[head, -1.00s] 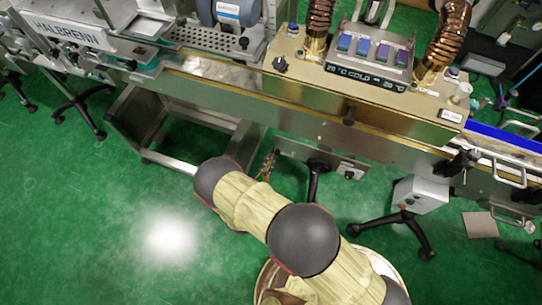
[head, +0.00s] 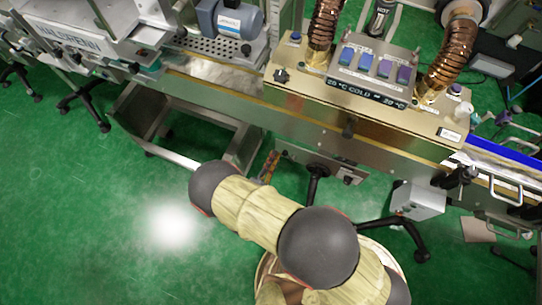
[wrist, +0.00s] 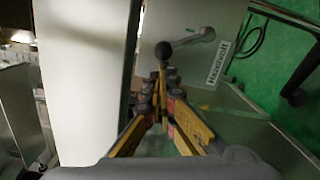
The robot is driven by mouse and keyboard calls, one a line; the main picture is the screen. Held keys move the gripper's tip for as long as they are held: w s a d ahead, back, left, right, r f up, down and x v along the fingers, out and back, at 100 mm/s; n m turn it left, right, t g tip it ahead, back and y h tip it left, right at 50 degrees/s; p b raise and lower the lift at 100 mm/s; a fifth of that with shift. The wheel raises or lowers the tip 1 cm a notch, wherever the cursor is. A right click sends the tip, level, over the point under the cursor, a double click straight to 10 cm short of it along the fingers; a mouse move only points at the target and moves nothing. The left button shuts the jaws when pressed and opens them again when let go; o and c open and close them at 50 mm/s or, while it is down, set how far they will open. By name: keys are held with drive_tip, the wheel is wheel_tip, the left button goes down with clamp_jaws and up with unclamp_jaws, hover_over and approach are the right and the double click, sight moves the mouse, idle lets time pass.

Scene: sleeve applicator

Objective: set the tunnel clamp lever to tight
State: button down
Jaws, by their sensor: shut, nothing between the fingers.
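In the wrist view a grey lever (wrist: 190,42) with a black ball knob (wrist: 163,50) sits on a pale grey panel, its arm running right from the ball to a pivot. I cannot read a tight or loose mark by it. My gripper (wrist: 162,88) has its yellow-and-black fingers together and empty. Their tips point at the ball and look just short of it; I cannot tell whether they touch. In the head view my gripper (head: 270,166) is partly hidden behind my arm, below the front of the gold tunnel housing (head: 310,100).
A label plate (wrist: 217,62) is beside the lever. A large white surface (wrist: 82,80) stands close on the left of the fingers. In the head view a grey box (head: 418,200) and black stand feet are right of my arm. Green floor (head: 80,200) is open at the left.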

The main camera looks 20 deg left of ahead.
drive_tip(key=d+r+m, duration=0.1)
drive_tip(key=m, duration=0.1)
drive_tip(key=d+r+m, duration=0.1)
drive_tip(key=m, duration=0.1)
drive_tip(key=shift+p, duration=0.4)
drive_tip(key=shift+s+d+r, duration=0.1)
drive_tip(key=shift+d+r, duration=0.15)
drive_tip(key=shift+d, duration=0.35)
